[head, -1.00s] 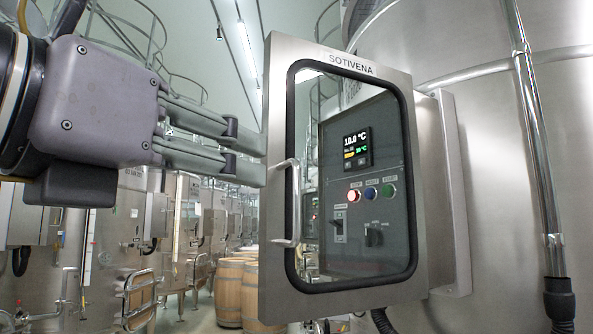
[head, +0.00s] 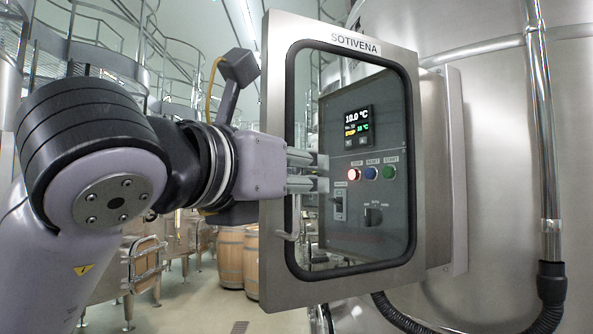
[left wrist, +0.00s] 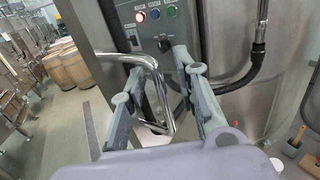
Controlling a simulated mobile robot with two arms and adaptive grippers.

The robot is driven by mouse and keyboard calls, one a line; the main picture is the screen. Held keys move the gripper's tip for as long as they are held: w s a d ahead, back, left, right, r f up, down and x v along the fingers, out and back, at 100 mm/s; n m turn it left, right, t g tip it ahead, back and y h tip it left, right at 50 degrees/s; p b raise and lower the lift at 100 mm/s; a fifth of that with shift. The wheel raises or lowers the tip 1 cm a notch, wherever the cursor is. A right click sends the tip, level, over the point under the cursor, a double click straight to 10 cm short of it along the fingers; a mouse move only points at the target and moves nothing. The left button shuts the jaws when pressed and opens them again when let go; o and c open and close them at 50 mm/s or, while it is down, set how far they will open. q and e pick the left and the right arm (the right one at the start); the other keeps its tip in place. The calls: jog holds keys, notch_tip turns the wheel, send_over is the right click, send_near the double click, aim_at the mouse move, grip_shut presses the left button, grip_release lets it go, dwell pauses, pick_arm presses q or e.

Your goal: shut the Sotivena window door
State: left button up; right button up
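The Sotivena window door (head: 340,299) has a steel frame, a black seal and clear glass. It stands ajar in the head view, its left side swung out from the control box (head: 437,170) on the vat. Its bar handle (head: 291,237) is on the left side, partly hidden by my left gripper (head: 318,170), which is in front of the door. In the left wrist view the bent metal handle (left wrist: 157,85) lies between the spread fingers of my left gripper (left wrist: 160,68). The gripper is open; I cannot tell whether a finger touches the handle. My right gripper is not in view.
A large steel vat (head: 500,190) with a vertical pipe (head: 541,130) and black hose (head: 549,290) stands at the right. Wooden barrels (head: 229,258) and more steel tanks stand behind at the left. Open floor (left wrist: 65,130) shows at the left of the wrist view.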

pick_arm(q)
jog(key=shift+c, duration=0.5)
grip_shut()
